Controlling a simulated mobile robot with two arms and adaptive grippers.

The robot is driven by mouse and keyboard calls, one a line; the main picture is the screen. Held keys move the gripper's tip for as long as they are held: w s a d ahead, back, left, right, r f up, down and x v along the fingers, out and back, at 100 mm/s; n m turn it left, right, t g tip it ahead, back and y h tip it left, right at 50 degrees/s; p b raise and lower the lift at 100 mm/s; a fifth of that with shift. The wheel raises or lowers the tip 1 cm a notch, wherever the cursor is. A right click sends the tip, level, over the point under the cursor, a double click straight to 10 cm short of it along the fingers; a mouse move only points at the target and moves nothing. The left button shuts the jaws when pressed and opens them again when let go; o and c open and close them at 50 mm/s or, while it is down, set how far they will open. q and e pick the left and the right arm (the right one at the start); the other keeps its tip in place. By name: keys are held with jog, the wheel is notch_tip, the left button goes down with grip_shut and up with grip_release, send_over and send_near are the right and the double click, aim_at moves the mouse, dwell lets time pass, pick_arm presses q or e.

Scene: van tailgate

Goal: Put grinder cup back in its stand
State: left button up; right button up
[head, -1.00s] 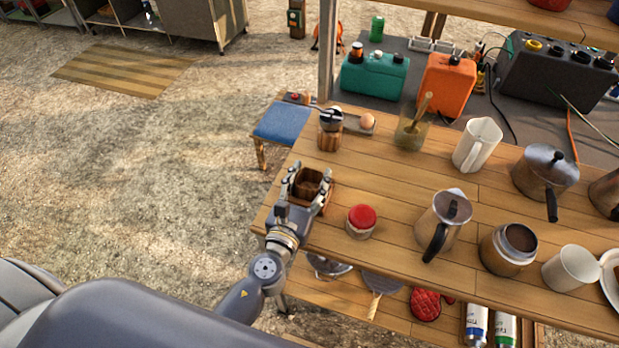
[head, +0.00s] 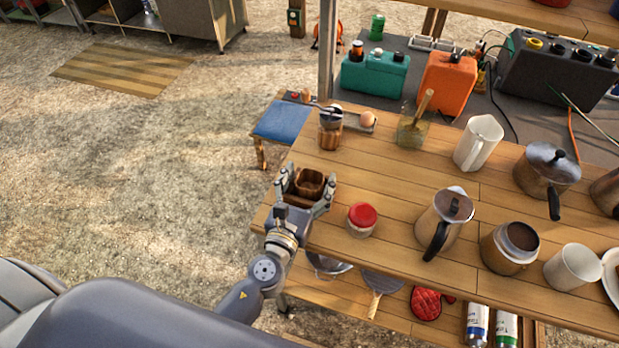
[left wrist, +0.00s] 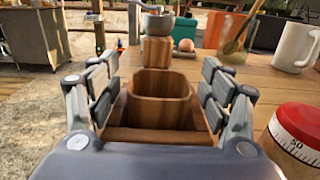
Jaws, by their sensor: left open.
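The grinder cup (head: 310,182), a small open brown wooden cup, stands upright near the table's left edge. In the left wrist view the cup (left wrist: 161,98) rises from within a low wooden stand (left wrist: 160,136), whose front edge and sides show around it. How deep the cup sits is hidden. The stand (head: 299,201) is mostly covered in the head view. My left gripper (head: 306,184) is open, with one finger on each side of the cup and gaps between fingers and cup. The grinder (head: 330,128), with a metal top and crank, stands behind the cup. My right gripper is out of view.
A red-topped timer (head: 361,219) stands close to the right of my left gripper. A moka pot (head: 445,222), a glass jar (head: 412,132) and a white jug (head: 478,144) stand farther right. Open ground lies left of the table.

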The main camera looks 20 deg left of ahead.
pick_arm(q)
jog(key=s, duration=1.1)
jog(key=shift+s+a, duration=0.15)
jog(key=shift+s, duration=0.2)
